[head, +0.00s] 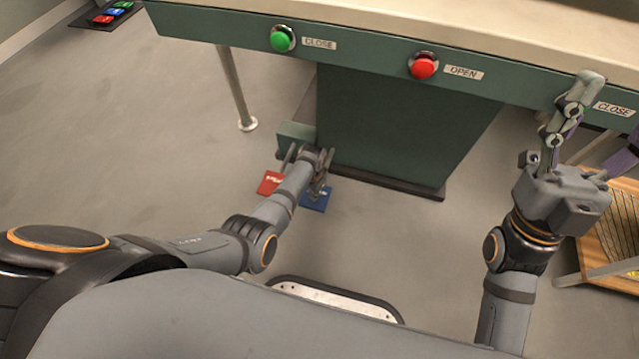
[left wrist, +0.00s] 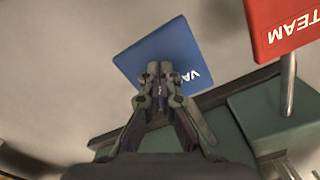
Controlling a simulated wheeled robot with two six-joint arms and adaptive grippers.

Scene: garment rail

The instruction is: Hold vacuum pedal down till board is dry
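The blue pedal (head: 314,196), lettered "VA" in the left wrist view (left wrist: 165,55), sits low by the foot of the green machine. The red pedal (head: 268,183), lettered "TEAM" in the left wrist view (left wrist: 287,25), is beside it. My left gripper (head: 320,186) is down over the blue pedal. Its fingertips are together with nothing between them, and they overlap the pedal in the left wrist view (left wrist: 160,70). I cannot tell whether they press it.
A green button (head: 282,40) and a red button (head: 423,66) sit on the machine's front edge. A green cabinet (head: 400,125) stands behind the pedals. A wooden-framed rack (head: 612,235) is at right. Several coloured pedals (head: 112,13) lie far left.

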